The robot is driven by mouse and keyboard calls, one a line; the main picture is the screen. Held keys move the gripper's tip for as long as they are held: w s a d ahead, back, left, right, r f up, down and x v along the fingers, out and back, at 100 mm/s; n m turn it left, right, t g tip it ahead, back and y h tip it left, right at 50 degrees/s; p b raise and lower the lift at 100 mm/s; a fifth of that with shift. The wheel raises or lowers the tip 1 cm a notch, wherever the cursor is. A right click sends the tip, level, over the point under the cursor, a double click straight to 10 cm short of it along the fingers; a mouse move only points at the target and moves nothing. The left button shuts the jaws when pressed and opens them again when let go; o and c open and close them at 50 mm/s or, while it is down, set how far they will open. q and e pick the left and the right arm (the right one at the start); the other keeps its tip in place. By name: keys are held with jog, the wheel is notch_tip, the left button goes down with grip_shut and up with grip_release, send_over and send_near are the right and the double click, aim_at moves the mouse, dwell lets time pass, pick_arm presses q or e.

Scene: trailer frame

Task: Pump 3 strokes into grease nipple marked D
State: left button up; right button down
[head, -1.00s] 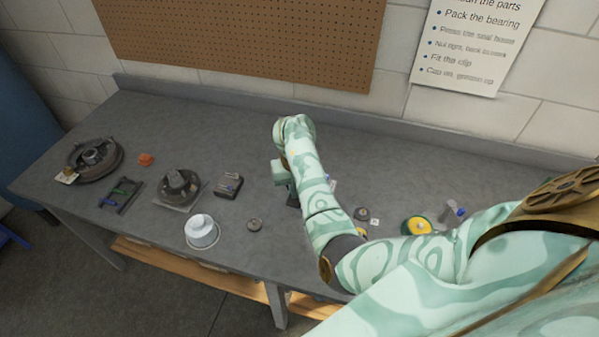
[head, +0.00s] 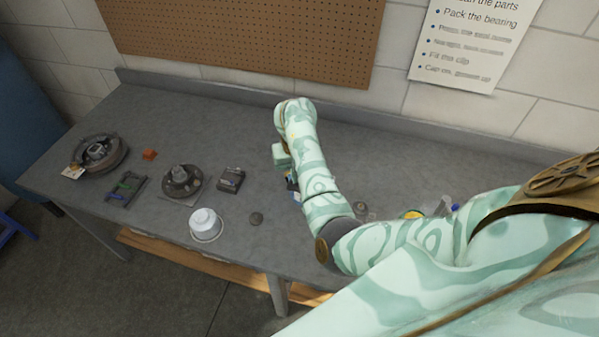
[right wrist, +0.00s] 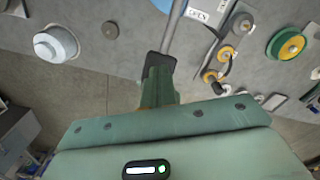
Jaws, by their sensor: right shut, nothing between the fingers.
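My right gripper (head: 282,158) hangs over the middle of the grey bench, with its forearm across the right half. In the right wrist view its dark fingertips (right wrist: 160,66) are shut and empty, pointing at the bench beside a grey rod (right wrist: 175,25). I cannot tell whether they touch the rod. Right of it lie a dark part with yellow rings (right wrist: 228,55) and a small card reading OPEN (right wrist: 197,15). A hub on a square plate (head: 181,180) and a round drum (head: 100,153) sit at the left. I cannot make out a nipple marked D. My left gripper is out of view.
A white cup (head: 206,225) and a small round piece (head: 256,218) stand near the front edge. A grey block (head: 231,178), a rack with green and blue pieces (head: 126,188) and an orange piece (head: 149,154) lie leftward. A yellow-green spool (right wrist: 286,47) is at right.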

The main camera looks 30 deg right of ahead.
aim_at(296, 188)
jog(key=shift+s+a+f+b, duration=0.15)
jog(key=shift+f+b, duration=0.25)
jog(key=shift+f, duration=0.2)
jog(key=shift+s+a+f+b, duration=0.1)
jog(key=shift+a+f+b, duration=0.05)
jog(key=shift+f+b, duration=0.35)
jog(key=shift+f, duration=0.1)
jog(key=shift+a+f+b, duration=0.1)
jog(key=shift+f+b, duration=0.8)
jog(key=shift+f, duration=0.25)
jog(key=shift+s, duration=0.1)
jog(key=r+p, duration=0.9)
jog(key=r, duration=0.1)
jog(key=shift+w+d, duration=0.35)
